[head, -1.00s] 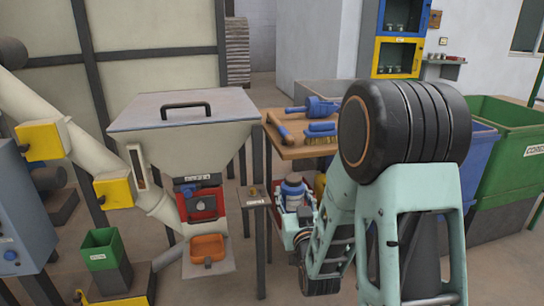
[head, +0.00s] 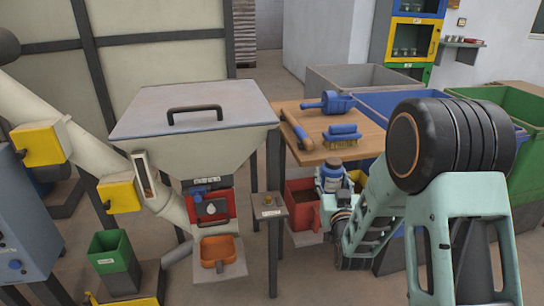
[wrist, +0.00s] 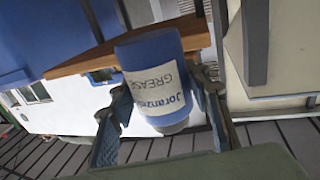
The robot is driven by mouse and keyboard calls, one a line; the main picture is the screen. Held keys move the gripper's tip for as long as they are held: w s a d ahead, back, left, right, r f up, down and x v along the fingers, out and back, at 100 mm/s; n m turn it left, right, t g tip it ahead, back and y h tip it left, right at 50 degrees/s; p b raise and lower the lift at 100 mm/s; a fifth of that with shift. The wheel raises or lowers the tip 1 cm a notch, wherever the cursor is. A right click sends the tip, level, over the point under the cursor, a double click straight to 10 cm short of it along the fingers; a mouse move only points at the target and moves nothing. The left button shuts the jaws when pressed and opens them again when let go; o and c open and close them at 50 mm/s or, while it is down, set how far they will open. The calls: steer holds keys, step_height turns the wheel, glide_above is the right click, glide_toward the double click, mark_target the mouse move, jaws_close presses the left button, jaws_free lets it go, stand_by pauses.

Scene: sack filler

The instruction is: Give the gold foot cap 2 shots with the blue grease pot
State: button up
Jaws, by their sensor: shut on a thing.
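My gripper (head: 338,198) is shut on the blue grease pot (head: 330,177), in front of the work table. In the wrist view the pot (wrist: 158,80) has a blue body and a white label reading GREASE, and sits between the two fingers (wrist: 165,112). A small gold piece, which looks like the gold foot cap (head: 267,199), is on a small grey labelled stand (head: 270,212) to the left of my gripper. The pot is clear of the stand, with a gap between them in the head view. The cap's details are too small to make out.
A hopper (head: 195,105) with an orange scoop-like tray (head: 217,251) below its outlet stands left of the stand. A red bin (head: 302,222) is close to my gripper. The wooden table (head: 305,150) behind holds a brush (head: 342,134) and other tools. Large bins fill the right.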

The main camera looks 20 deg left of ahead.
steer(key=s+a+r+n+g+y+p, duration=0.1)
steer(key=s+a+n+g+y+p, duration=0.2)
steer(key=a, duration=1.5)
steer(key=t+y+b, duration=0.1)
steer(key=b, duration=0.1)
glide_above(268, 198)
steer(key=shift+f, duration=2.4)
steer(key=shift+f+b, duration=0.8)
steer(key=shift+f, duration=0.1)
steer(key=shift+r, duration=0.9)
steer(key=shift+f+b, duration=0.8)
steer(key=shift+f, duration=0.1)
steer(key=shift+r, duration=0.9)
